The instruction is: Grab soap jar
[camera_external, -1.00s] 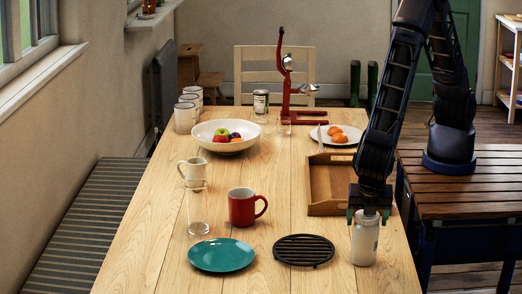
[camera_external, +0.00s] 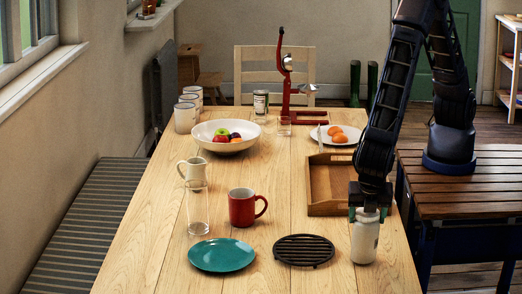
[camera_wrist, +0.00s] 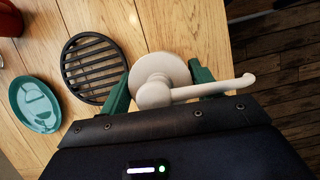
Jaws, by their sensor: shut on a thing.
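The soap jar (camera_external: 364,241) is a whitish bottle standing upright near the table's right edge in the external view. My gripper (camera_external: 369,213) is above it, pointing down, with its green fingers shut on the jar's top part. In the wrist view, the soap jar (camera_wrist: 158,75) shows from above with its round pump head and a spout pointing right. The green fingers of my gripper (camera_wrist: 160,88) are on either side of it. The jar's base appears to rest on the table.
A black round trivet (camera_external: 304,249) lies just left of the jar, with a teal plate (camera_external: 222,254) and red mug (camera_external: 242,208) farther left. A wooden tray (camera_external: 328,184) is close behind. A glass (camera_external: 198,210) and cream pitcher (camera_external: 191,172) stand at left. The table's right edge is near.

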